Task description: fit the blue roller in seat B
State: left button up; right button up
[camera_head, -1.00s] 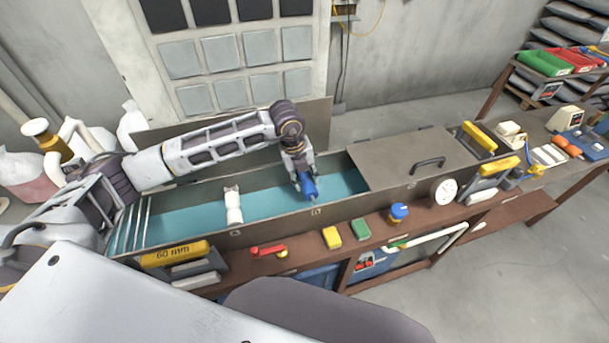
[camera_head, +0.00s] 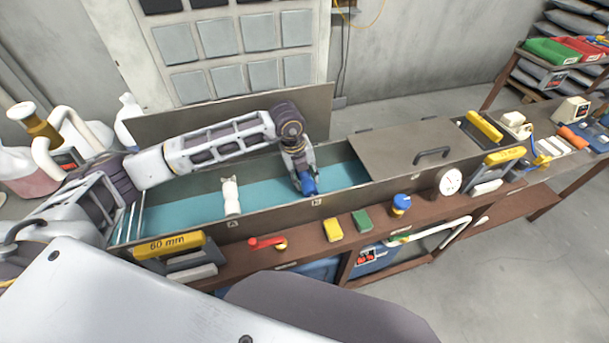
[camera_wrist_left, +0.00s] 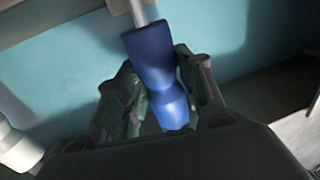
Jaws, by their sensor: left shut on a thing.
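The blue roller (camera_head: 308,186) is in the trough, close to the front wall by the label B (camera_head: 316,202). My left gripper (camera_head: 303,176) is shut on it from above. In the left wrist view the roller (camera_wrist_left: 153,62) is narrow at its waist, with a finger on each side and a grey shaft (camera_wrist_left: 141,12) at its far end. I cannot tell whether its ends rest in seat B (camera_head: 317,198). A white roller (camera_head: 231,197) lies across the trough by label A (camera_head: 234,225). My right gripper is not in view.
The trough has a teal floor (camera_head: 265,193). A grey cover plate with a handle (camera_head: 432,154) closes its right part. Yellow and green blocks (camera_head: 362,221), a red lever (camera_head: 265,242), a blue-topped knob (camera_head: 401,203) and a dial (camera_head: 449,180) line the front ledge.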

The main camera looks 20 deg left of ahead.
pick_arm(q)
jog(key=shift+f+b, duration=0.4)
jog(key=shift+f, duration=0.2)
dwell(1.1)
jog(key=o, duration=1.3)
jog(key=shift+c, duration=0.2)
notch_tip(320, 180, up, 12)
jog(key=s+a, duration=0.1)
jog(key=a, duration=0.1)
jog(key=shift+s, duration=0.15)
jog(key=shift+f, duration=0.1)
jog(key=shift+s+f, duration=0.1)
dwell(0.3)
